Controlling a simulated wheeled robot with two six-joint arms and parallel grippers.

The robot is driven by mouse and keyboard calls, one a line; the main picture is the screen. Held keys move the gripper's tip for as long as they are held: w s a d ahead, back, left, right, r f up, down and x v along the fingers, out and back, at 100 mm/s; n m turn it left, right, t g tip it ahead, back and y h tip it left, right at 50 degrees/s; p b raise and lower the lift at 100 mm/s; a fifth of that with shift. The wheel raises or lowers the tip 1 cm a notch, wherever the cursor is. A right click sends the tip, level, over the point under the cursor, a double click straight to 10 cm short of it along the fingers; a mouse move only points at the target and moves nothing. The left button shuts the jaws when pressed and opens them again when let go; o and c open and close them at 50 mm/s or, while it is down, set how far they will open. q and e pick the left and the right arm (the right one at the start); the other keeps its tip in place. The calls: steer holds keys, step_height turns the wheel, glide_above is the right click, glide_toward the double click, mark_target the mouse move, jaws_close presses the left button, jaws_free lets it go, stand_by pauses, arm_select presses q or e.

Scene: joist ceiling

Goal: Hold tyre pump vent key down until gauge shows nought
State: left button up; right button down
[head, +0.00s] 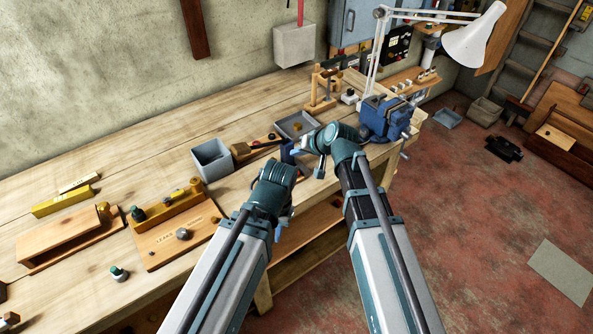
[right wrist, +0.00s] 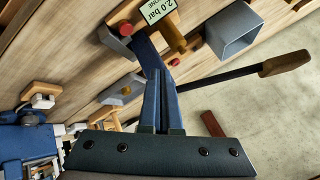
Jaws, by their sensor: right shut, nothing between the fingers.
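The tyre pump's gauge display (right wrist: 157,11) reads 2.0 bar at the top of the right wrist view. A red knob (right wrist: 175,62) and another red knob (right wrist: 125,29) show near it; I cannot tell which is the vent key. The pump's long lever has a wooden handle (head: 241,149), also in the right wrist view (right wrist: 285,64). My right gripper (right wrist: 157,73) is shut and empty, its tips close beside the nearer red knob; contact is unclear. In the head view, arms hide most of the pump. My left gripper (head: 280,205) is lower, its fingers mostly hidden.
A grey open box (head: 211,160) and a grey tray (head: 284,121) stand on the bench near the pump. A blue vice (head: 384,120) and a white lamp (head: 474,40) are to the right.

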mark_target(296, 173)
steer(key=shift+w+d+r+m+t, duration=0.15)
steer(key=shift+w+r+m+t, duration=0.25)
steer(key=shift+w, duration=0.35)
step_height(296, 173, down, 9)
steer(key=b, duration=0.8)
steer(key=shift+r+b, duration=0.1)
steer(key=shift+b, duration=0.3)
stand_by(1.2)
steer(key=shift+f+b, duration=0.4)
steer(key=shift+b, duration=0.05)
steer(key=shift+f+b, duration=0.45)
steer(key=shift+f, duration=0.05)
stand_by(0.5)
steer(key=shift+r, duration=0.15)
stand_by(1.6)
steer(key=shift+r+p, duration=0.8)
steer(key=shift+p, duration=0.1)
